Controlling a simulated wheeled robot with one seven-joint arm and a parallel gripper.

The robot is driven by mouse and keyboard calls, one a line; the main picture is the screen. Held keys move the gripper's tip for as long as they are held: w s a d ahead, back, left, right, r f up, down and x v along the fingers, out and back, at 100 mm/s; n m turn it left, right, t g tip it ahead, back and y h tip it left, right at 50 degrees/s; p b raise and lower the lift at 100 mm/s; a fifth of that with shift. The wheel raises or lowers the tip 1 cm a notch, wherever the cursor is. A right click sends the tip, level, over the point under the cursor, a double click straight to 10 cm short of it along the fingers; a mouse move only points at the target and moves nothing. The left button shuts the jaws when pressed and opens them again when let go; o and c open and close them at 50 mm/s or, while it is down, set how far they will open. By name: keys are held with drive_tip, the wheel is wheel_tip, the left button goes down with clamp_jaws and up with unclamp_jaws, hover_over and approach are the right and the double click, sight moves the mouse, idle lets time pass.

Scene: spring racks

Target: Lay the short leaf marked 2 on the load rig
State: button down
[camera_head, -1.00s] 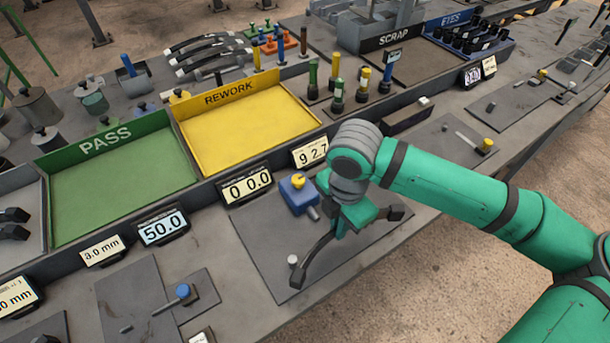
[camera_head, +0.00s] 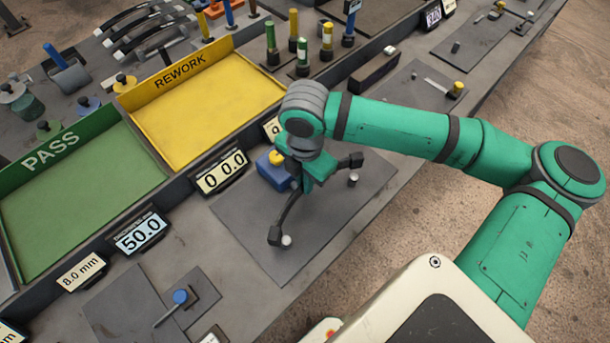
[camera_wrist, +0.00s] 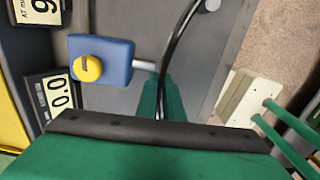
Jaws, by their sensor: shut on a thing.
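My green gripper (camera_head: 304,186) is shut on a dark, curved leaf (camera_head: 289,207), gripped near its middle. In the wrist view the leaf (camera_wrist: 176,45) runs up from between my fingers (camera_wrist: 160,95). No number shows on it. The load rig appears to be the dark grey plate (camera_head: 250,235) with a blue block and two pale posts. The leaf is over this plate. One dark end is close beside the near post (camera_head: 287,240). The other end is just behind the far post (camera_head: 353,180) in the picture. I cannot tell whether the leaf touches the rig.
The blue block (camera_head: 272,172) with a yellow knob stands close behind my gripper; its knob (camera_wrist: 88,68) shows in the wrist view. A 0 0.0 display (camera_head: 222,172) and the yellow REWORK tray (camera_head: 210,125) are behind. The green PASS tray (camera_head: 80,200) is to the left.

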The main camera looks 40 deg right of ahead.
sight(308, 201)
drive_tip(key=shift+f, duration=2.45)
drive_tip(key=shift+w+f, duration=0.1)
drive_tip(key=shift+s+d, duration=0.1)
drive_tip(key=shift+s, duration=0.3)
idle(0.4)
drive_tip(key=shift+f, duration=0.25)
idle(0.4)
drive_tip(key=c, duration=1.3)
unclamp_jaws()
drive_tip(key=shift+c, duration=0.2)
wheel_tip(308, 201, up, 8)
idle(0.6)
